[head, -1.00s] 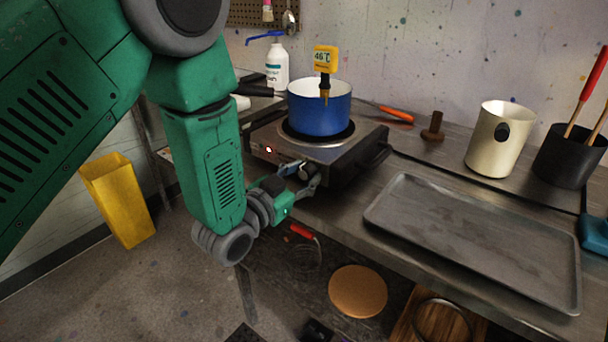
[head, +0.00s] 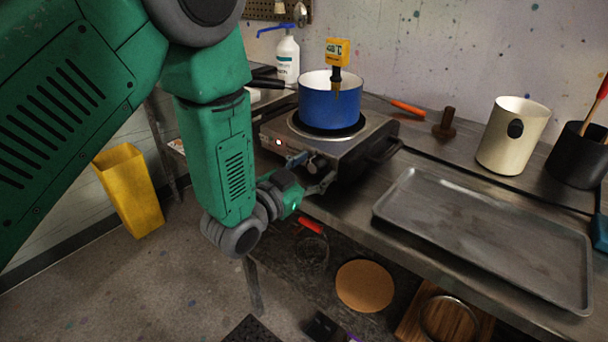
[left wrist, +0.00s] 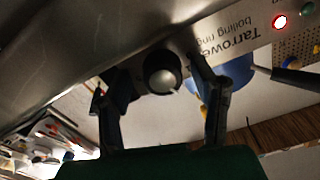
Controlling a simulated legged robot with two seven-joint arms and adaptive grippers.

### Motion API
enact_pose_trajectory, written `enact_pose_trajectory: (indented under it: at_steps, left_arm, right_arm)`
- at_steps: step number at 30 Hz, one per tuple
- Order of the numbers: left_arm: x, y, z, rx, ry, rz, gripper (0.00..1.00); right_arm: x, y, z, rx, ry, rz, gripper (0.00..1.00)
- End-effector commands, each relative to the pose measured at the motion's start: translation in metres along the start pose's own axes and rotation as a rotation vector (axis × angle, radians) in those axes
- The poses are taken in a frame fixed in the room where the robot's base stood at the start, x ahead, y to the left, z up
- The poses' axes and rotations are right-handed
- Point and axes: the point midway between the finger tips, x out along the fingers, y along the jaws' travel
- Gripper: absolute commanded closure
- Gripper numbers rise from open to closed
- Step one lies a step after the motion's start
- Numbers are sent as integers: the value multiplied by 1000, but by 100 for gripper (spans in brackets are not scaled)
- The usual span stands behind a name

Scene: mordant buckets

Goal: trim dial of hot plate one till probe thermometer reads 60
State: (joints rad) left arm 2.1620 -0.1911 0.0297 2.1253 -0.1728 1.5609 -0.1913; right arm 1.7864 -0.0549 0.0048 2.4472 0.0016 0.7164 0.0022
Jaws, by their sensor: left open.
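The hot plate (head: 330,148) stands on the steel bench with a lit red lamp on its front. Its round dial (left wrist: 162,72) has a pale pointer mark and shows between my fingers in the left wrist view. My left gripper (head: 311,172) is open, one finger on each side of the dial; no clear contact shows. A blue pot (head: 328,106) sits on the ring. The yellow probe thermometer (head: 337,52) stands in the pot; its small display looks like 48 °C, but the first digit is hard to read. My right gripper is not in view.
An empty grey tray (head: 388,213) lies on the bench to the right. A cream jug (head: 498,145), a black tool pot (head: 577,160) and an orange-handled tool (head: 407,107) stand or lie behind. A white bottle (head: 287,60) is behind the hot plate. A yellow bin (head: 130,190) is on the floor.

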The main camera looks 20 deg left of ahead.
Motion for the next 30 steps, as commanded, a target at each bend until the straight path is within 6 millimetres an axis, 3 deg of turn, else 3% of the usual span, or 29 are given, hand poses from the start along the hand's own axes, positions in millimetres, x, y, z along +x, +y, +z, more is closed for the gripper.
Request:
enact_pose_trajectory:
  at_steps: [5,12,18,30]
  left_arm:
    - [-26,0,1,-1,-4,0,48]
    - [-78,1,2,-1,-5,2,48]
    - [-107,1,2,-1,-4,1,48]
    - [-116,1,1,0,-1,2,48]
  right_arm:
    - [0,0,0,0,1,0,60]
    - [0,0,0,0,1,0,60]
    - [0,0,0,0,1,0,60]
    - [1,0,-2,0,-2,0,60]
